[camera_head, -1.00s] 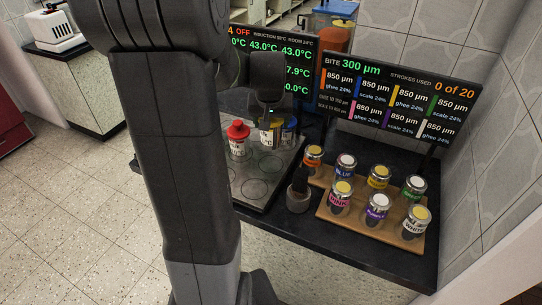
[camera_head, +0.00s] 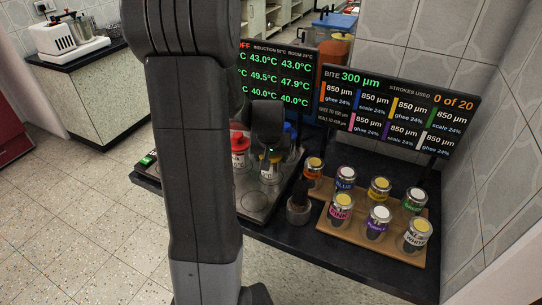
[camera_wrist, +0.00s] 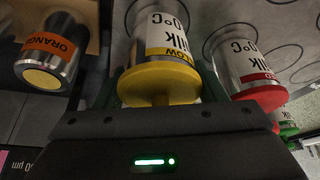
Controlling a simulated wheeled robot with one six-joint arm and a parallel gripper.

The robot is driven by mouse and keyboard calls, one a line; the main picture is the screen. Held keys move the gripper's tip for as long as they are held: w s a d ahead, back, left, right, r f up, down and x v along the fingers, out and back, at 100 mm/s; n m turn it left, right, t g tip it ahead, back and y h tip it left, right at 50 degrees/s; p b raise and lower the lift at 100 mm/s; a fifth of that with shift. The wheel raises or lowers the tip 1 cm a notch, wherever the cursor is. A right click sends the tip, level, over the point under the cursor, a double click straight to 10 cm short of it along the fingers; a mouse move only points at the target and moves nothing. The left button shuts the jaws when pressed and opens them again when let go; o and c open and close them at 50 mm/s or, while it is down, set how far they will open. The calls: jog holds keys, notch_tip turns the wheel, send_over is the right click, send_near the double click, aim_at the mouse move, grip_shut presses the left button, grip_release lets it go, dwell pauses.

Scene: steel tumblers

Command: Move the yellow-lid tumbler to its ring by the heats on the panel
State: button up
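The yellow-lid tumbler (camera_head: 270,172) is steel with a white label and stands upright in my gripper (camera_head: 269,152), over the tray's rings; I cannot tell if its base touches the tray. In the wrist view its yellow lid (camera_wrist: 158,84) sits between the fingers of my gripper (camera_wrist: 158,92), which look closed on it. The heat panel (camera_head: 275,75) reads 43.0, 43.0, 49.5, 47.9, 40.0 and 40.0 °C in its visible columns; my arm hides its left part. The ringed tray (camera_head: 254,203) is partly hidden by my arm.
A red-lid tumbler (camera_head: 239,152) stands close left of it, and a blue-lid one (camera_head: 291,135) behind. A wooden board (camera_head: 375,235) with several banded jars is at right, near a dark post-like object (camera_head: 299,209). A second panel (camera_head: 395,110) stands behind the jars.

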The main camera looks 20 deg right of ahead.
jog(key=o, duration=0.4)
jog(key=shift+r, duration=0.1)
jog(key=shift+s+r, duration=0.1)
jog(key=shift+r, duration=0.45)
jog(key=v, duration=1.1)
jog(key=shift+s+a, duration=0.1)
